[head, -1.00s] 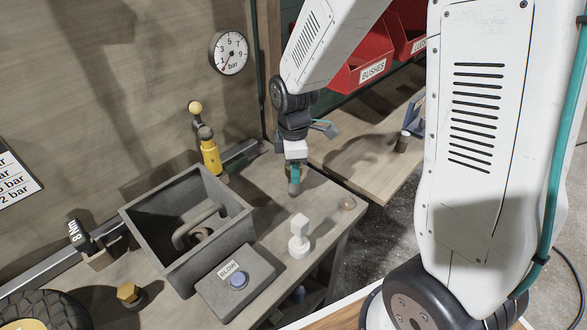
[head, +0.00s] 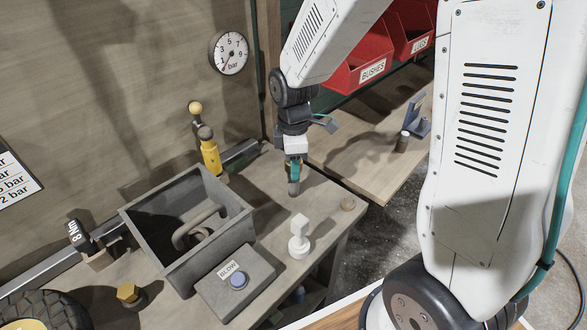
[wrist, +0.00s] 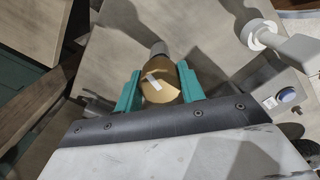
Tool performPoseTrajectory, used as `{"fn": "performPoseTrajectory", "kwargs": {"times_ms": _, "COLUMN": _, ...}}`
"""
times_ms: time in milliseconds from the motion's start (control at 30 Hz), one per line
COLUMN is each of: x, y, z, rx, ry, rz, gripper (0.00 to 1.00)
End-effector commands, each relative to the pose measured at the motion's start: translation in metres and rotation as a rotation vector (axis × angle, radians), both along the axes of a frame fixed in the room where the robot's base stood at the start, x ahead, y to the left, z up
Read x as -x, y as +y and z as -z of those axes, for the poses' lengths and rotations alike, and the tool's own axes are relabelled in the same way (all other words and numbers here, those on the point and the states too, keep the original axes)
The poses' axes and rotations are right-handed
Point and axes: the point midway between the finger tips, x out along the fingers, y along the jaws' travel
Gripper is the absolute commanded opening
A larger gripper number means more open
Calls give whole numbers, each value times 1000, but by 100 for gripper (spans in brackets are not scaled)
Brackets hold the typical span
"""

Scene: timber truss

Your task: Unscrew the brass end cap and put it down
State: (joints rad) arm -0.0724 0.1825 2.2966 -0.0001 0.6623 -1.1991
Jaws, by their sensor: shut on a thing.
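The brass end cap (wrist: 160,88) is a round brass piece with a white mark across its face, seen between my teal fingers in the wrist view. My gripper (wrist: 158,92) is shut on it, one finger on each side. A grey cylindrical end (wrist: 158,49) shows just beyond the cap; whether the two are still joined cannot be told. In the head view my gripper (head: 294,178) points down close above the bench (head: 325,190), behind the white fitting. There the fingers hide most of the cap.
A grey bin (head: 185,268), a BLOW button box (head: 255,283) and a yellow-bodied tool (head: 210,158) stand to the left. Red bins (head: 362,58) hang behind.

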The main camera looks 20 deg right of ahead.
Motion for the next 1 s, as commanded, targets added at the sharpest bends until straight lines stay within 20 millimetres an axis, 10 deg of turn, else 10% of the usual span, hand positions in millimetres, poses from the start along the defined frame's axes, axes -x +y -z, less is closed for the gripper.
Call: {"fn": "performPoseTrajectory", "kwargs": {"times_ms": 1000, "x": 0, "y": 0, "z": -42, "rx": 0, "ry": -1, "rz": 0, "gripper": 0}}
